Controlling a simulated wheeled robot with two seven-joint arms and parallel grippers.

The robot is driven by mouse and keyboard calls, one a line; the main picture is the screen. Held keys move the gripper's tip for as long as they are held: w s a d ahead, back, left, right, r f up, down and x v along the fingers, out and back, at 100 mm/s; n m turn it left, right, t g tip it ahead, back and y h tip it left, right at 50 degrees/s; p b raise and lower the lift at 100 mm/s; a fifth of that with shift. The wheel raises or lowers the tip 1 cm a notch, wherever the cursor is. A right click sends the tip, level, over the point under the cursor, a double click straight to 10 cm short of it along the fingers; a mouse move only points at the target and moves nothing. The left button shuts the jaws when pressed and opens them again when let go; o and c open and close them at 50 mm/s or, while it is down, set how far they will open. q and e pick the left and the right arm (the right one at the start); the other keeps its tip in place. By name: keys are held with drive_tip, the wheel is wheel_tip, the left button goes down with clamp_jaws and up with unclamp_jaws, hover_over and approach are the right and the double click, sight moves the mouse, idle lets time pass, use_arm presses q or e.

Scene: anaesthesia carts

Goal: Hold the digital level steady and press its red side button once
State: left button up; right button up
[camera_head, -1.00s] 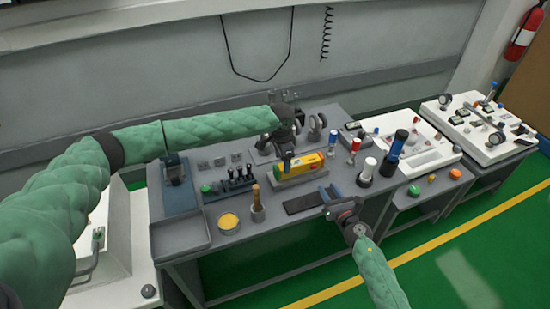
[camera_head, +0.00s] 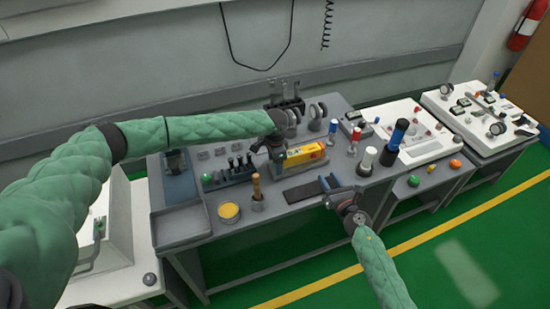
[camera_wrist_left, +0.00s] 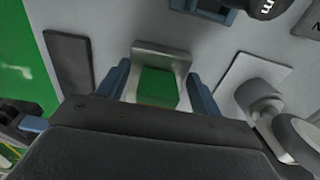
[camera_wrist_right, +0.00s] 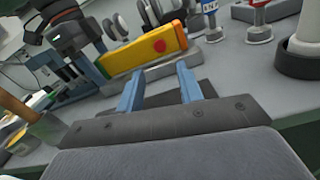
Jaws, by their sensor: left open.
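The digital level (camera_head: 305,153) is a yellow bar with a red side button, lying on a grey support on the workbench. The right wrist view shows its yellow face (camera_wrist_right: 135,54) and the red button (camera_wrist_right: 160,45). My left gripper (camera_head: 274,157) is open at the level's left end. In the left wrist view a green-faced block (camera_wrist_left: 157,88) on a grey base lies between the open fingers, apart from both; it seems to be the level's end. My right gripper (camera_head: 327,183) is open and empty in front of the level, its fingers (camera_wrist_right: 160,82) short of the button side.
A wooden-handled tool (camera_head: 257,188) and a yellow-topped cup (camera_head: 229,212) stand front left. A dark mat (camera_head: 303,191) lies before the level. A tray (camera_head: 182,223) is far left.

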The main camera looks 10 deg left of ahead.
use_arm(q)
drive_tip(key=shift+c, duration=0.4)
drive_tip(key=c, duration=1.1)
drive_tip(key=shift+c, duration=0.3)
use_arm(e)
clamp_jaws()
